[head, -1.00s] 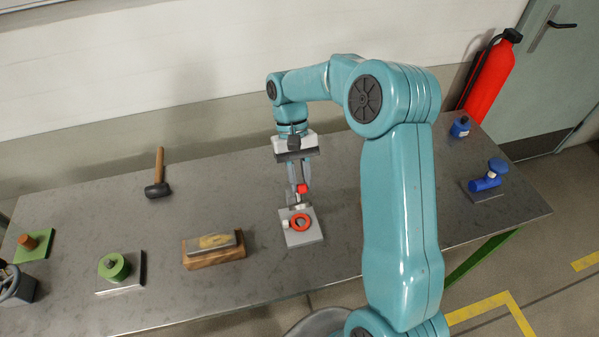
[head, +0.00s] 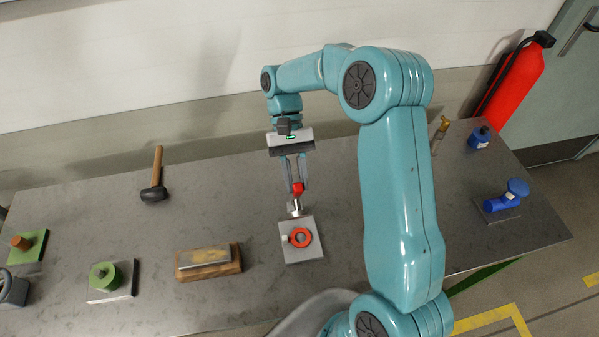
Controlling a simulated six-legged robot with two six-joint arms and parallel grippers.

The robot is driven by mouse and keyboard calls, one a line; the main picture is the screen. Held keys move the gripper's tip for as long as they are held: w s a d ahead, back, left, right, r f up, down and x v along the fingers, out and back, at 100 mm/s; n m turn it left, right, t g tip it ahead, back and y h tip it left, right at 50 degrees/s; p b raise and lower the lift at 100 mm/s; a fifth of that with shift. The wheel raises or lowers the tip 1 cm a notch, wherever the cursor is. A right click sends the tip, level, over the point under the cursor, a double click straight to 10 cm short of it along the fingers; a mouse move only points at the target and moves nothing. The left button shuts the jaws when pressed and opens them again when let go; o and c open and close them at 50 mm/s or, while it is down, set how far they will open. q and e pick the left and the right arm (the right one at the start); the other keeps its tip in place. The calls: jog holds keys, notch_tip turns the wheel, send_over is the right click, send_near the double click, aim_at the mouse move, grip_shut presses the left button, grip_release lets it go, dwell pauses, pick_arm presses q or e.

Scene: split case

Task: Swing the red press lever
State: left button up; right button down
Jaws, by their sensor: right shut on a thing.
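The red press lever (head: 297,188) shows as a small red knob at the top of a short metal arm (head: 294,206). The arm rises from a grey base plate (head: 303,254) that carries a red ring (head: 300,237). My right gripper (head: 297,185) comes down from above, and its fingers are shut on the red knob. The fingertips cover part of the knob. My left gripper is not in view.
A sharpening stone on a wood block (head: 209,262) and a green round fixture (head: 105,274) lie to the left. A mallet (head: 154,183) lies further back. A blue fixture (head: 502,202), a blue bottle (head: 479,138) and a brass item (head: 441,129) stand to the right, beyond my arm.

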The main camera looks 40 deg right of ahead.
jog(key=shift+w, duration=0.1)
dwell(0.6)
jog(key=c, duration=1)
grip_release()
jog(key=shift+o, duration=0.2)
jog(key=shift+w, duration=0.1)
jog(key=shift+d, duration=0.1)
jog(key=b+v, duration=0.1)
jog(key=v, duration=0.6)
jog(key=shift+w, duration=0.15)
jog(key=shift+d+r, duration=0.1)
